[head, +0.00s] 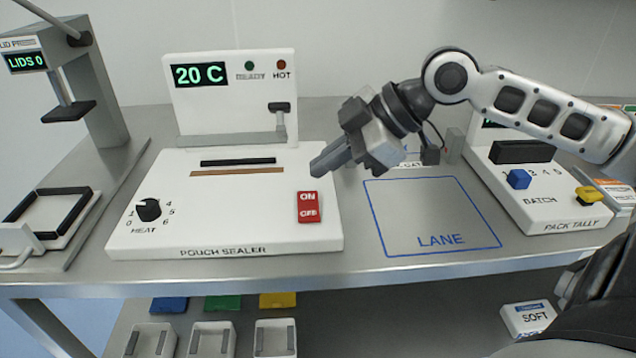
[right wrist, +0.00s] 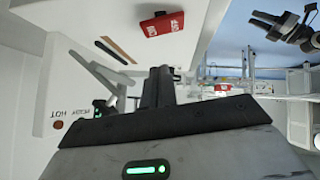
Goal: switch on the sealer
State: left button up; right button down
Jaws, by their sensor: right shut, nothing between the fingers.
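The white pouch sealer (head: 260,215) stands on the steel bench, left of centre. Its red ON/OFF rocker switch (head: 308,207) is at the front right of its top; I cannot tell which half is pressed. It also shows in the right wrist view (right wrist: 163,24). The display (head: 200,75) reads 20 C; the READY and HOT lamps look dark. My right gripper (head: 318,168) is shut and empty, above the sealer's right edge, behind and apart from the switch. A dark shape at the upper right of the right wrist view looks like my left gripper (right wrist: 284,24); its jaws are unclear.
The black HEAT knob (head: 149,210) is at the sealer's front left. A lid press (head: 68,100) stands at the left. The blue-outlined LANE area (head: 430,215) is empty. The PACK TALLY box (head: 545,205) is at the right. Bins (head: 212,340) sit below the bench.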

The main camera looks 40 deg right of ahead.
aim_at(298, 197)
jog(key=shift+w+a+f+p, duration=0.35)
jog(key=shift+w+a+f, duration=0.05)
jog(key=shift+w, duration=0.05)
jog(key=f, duration=0.3)
jog(key=shift+w+d, duration=0.15)
jog(key=shift+w, duration=0.1)
jog(key=shift+w+f, duration=0.1)
jog(key=shift+f, duration=0.55)
